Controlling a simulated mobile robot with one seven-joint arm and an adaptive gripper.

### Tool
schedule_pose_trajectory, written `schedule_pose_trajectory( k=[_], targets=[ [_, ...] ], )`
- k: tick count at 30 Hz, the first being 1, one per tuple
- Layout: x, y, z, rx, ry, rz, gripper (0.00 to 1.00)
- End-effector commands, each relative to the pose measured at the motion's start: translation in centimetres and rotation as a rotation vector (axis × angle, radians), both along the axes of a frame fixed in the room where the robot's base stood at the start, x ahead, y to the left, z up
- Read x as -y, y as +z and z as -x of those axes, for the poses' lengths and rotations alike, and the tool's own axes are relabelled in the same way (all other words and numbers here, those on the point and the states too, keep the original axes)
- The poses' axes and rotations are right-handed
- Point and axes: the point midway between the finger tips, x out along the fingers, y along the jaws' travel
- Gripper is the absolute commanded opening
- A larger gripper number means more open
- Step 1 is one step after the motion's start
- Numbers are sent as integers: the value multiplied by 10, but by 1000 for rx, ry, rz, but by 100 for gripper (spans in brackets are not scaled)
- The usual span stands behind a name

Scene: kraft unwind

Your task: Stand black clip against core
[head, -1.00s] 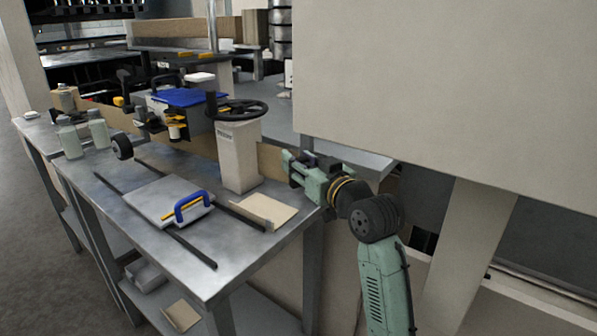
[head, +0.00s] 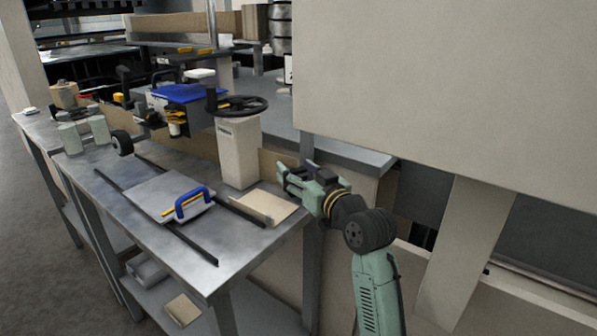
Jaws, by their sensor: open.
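My gripper (head: 281,178), pale green with dark fingers, is open at the right end of the metal bench. It is beside a tan sheet and the pale handwheel post, and no object shows between its fingers. I cannot pick out a black clip with certainty; several small dark parts lie around the machine at the back left. A tan roll that may be the core (head: 64,95) stands at the far left end of the bench, well away from my gripper.
The metal bench (head: 222,268) holds a blue-handled plate (head: 150,196), dark rails, a tan card (head: 270,208), and a pale post (head: 238,155) with a black handwheel (head: 243,104). A large pale panel (head: 450,90) overhangs the right side.

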Motion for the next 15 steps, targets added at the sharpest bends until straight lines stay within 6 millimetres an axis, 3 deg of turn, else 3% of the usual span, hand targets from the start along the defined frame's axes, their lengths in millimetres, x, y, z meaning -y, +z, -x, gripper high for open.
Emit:
schedule_pose_trajectory(
  k=[11,15],
  targets=[
    [0,7,0,0,0,0,55],
    [12,2,18,2,-3,-1,55]
  ],
)
